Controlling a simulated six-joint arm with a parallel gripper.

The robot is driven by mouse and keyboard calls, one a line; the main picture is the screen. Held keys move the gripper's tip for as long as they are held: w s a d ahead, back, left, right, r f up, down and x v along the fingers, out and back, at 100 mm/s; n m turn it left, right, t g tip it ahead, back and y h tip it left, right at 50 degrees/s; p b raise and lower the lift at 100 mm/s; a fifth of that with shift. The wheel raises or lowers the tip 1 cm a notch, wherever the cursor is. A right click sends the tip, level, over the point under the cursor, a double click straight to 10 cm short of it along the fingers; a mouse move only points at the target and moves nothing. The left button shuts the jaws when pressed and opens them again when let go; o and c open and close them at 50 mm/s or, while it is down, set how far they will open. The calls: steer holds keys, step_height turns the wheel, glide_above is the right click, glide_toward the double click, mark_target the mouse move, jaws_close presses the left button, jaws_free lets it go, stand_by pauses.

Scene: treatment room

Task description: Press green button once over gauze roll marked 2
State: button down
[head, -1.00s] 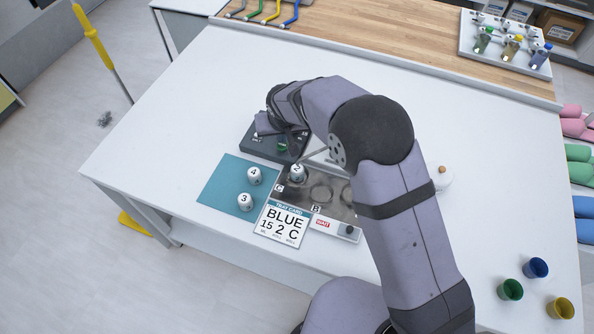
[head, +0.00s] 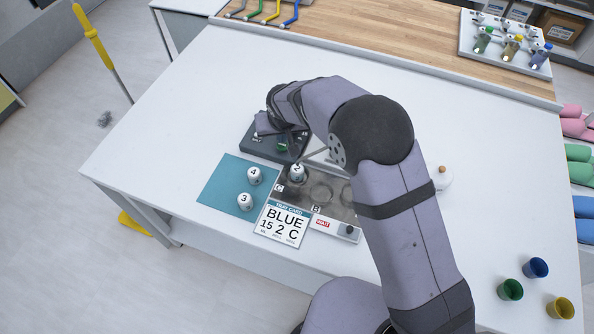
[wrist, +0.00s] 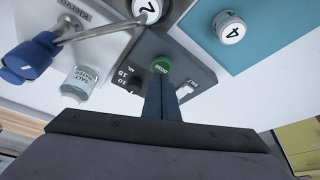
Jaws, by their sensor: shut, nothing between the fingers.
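The green button (wrist: 161,64) sits on a dark box (wrist: 180,52) in the wrist view; in the head view the box (head: 262,148) is partly behind my wrist. My gripper (wrist: 163,77) is shut and empty, its fingertips at the near edge of the button. I cannot tell whether they touch it. The white gauze roll marked 2 (head: 297,173) stands upright on the grey plate (head: 345,211), by the letter C. It also shows at the top of the wrist view (wrist: 147,10), with a metal spout (wrist: 100,32) reaching towards it.
Rolls marked 4 (head: 254,176) and 3 (head: 245,202) stand on a teal mat (head: 219,190). A card (head: 284,223) reads BLUE 15 2 C. A dial (wrist: 137,84) is beside the button.

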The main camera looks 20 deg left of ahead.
steer(key=shift+f, duration=0.25)
steer(key=shift+f+b, duration=0.95)
steer(key=shift+d, duration=0.1)
steer(key=shift+r, duration=0.1)
steer(key=shift+r+p, duration=0.7)
steer(key=shift+r, duration=0.45)
step_height(320, 180, up, 6)
steer(key=p, duration=0.4)
stand_by(0.3)
